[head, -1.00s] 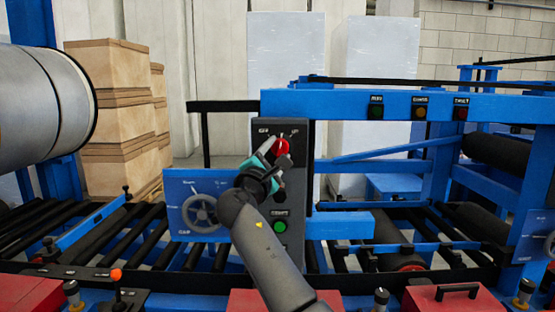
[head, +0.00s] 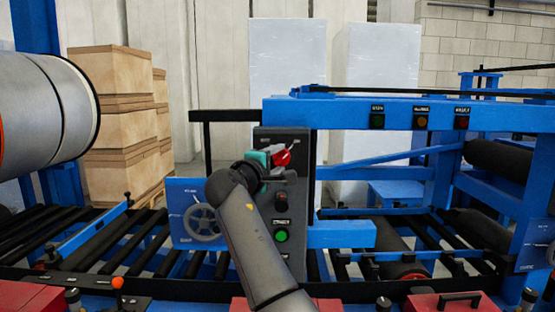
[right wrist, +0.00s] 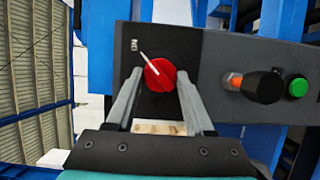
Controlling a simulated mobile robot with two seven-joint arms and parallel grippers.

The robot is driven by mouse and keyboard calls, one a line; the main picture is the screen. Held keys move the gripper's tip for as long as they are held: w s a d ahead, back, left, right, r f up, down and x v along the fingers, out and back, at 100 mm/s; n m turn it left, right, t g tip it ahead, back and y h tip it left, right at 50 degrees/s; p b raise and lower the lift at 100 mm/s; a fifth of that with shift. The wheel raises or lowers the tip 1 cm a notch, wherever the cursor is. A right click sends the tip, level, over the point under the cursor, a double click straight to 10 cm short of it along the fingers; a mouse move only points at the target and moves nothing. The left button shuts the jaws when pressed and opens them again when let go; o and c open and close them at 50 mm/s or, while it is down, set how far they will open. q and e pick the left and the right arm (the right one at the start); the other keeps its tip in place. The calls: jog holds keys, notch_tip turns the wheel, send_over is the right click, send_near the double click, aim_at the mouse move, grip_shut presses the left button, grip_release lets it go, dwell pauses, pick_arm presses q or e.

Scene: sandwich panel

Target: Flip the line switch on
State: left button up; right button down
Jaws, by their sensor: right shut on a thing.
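The line switch is a red rotary knob (head: 283,156) with a white pointer line, near the top of a dark grey control box (head: 299,215). My right gripper (head: 275,166) is at the knob from the left and below. In the right wrist view the red knob (right wrist: 161,74) sits between the two grey fingers, which are shut on its sides. There its white line points to the upper left of the picture. In the head view the knob's bar slants up to the right. The position labels are mostly hidden or unreadable. My left gripper is not in view.
Below the knob are a black selector (head: 281,201) and a green button (head: 281,236). A blue plate with a grey handwheel (head: 202,222) stands left of the box. A blue beam with three lamps (head: 420,113) runs right. Roller conveyors lie on both sides.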

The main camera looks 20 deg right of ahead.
dwell(0.4)
jog(key=shift+c, duration=1.4)
grip_release()
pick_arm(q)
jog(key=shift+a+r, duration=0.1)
